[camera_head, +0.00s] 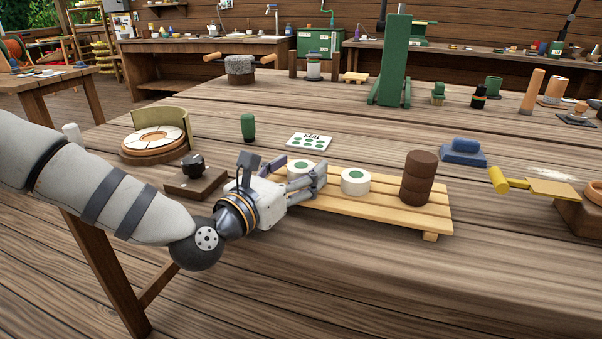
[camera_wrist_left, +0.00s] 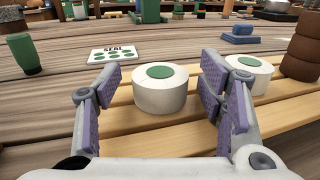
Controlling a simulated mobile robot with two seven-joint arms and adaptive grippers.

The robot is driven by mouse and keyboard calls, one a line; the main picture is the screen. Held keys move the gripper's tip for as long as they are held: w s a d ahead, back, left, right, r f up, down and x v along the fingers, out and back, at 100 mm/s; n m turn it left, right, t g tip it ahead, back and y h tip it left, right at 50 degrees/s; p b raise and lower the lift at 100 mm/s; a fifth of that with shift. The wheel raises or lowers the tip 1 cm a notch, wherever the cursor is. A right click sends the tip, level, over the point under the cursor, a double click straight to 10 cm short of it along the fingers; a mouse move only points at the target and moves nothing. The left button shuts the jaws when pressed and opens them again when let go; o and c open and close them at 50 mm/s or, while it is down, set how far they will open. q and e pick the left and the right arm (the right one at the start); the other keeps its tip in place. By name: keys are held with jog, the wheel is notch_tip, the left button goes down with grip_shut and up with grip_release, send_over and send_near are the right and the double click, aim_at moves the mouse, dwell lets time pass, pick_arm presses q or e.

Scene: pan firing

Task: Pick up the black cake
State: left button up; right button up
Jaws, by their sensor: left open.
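My left gripper (camera_head: 296,176) is open at the left end of a slatted wooden board (camera_head: 430,222). In the left wrist view its two purple-padded fingers (camera_wrist_left: 162,90) stand either side of a white round cake with a green top (camera_wrist_left: 160,92), with gaps on both sides. A second white-and-green cake (camera_head: 355,182) sits mid-board. A stack of dark brown discs (camera_head: 418,177) stands at the board's right end; it is the darkest cake-like thing on the board. A small black lump (camera_head: 193,165) sits on a brown block (camera_head: 196,184) left of the gripper. My right gripper is not in view.
A SEAL card (camera_head: 309,141) and green cylinder (camera_head: 248,127) lie behind the board. A blue block (camera_head: 463,153) and yellow-handled tool (camera_head: 520,184) are to its right. A round wooden piece (camera_head: 153,145) is at left. The table front is clear.

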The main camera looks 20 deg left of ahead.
pick_arm(q)
jog(key=c, duration=1.3)
jog(key=shift+r, duration=0.1)
